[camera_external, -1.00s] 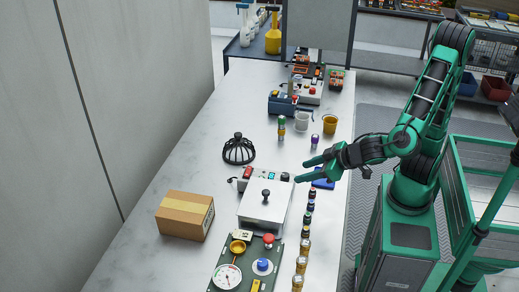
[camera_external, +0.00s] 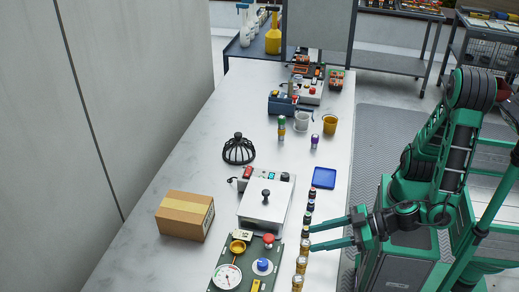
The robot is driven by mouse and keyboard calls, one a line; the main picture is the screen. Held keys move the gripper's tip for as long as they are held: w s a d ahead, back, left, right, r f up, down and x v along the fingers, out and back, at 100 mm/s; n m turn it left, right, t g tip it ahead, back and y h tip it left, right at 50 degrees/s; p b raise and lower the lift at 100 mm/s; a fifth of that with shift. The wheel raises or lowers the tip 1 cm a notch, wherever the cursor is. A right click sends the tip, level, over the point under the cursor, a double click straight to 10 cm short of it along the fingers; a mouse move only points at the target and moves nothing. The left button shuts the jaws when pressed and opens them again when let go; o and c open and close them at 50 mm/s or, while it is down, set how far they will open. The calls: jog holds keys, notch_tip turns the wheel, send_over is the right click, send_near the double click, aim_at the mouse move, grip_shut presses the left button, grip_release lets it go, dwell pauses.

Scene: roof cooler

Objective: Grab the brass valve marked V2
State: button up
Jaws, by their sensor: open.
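A green panel (camera_external: 222,284) lies at the near end of the table. It carries a round brass fitting (camera_external: 237,247), a white dial gauge (camera_external: 227,277), a red knob (camera_external: 268,240), a blue knob (camera_external: 262,265) and a yellow part (camera_external: 256,286) at the picture's lower edge. The brass fitting looks like a valve, but no V2 marking is readable. My gripper (camera_external: 313,237) is open, with its two fingers pointing left at the table's right edge. It is right of the panel, apart from the brass fitting, with fingertips near a row of small jars.
Small dark and gold-topped jars (camera_external: 301,265) line the right edge between my gripper and the panel. A white box with a black knob (camera_external: 265,205) stands behind the panel. A cardboard box (camera_external: 185,216) is at left, a blue tray (camera_external: 324,178) farther back.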

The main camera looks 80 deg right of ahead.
aim_at(304, 246)
notch_tip(304, 246, down, 3)
jog(key=shift+s+a+r, duration=0.1)
jog(key=shift+s+r, duration=0.05)
jog(key=shift+f, duration=0.2)
jog(key=shift+x, duration=2.45)
jog(key=shift+r, duration=0.1)
grip_shut()
jog(key=shift+r, duration=0.15)
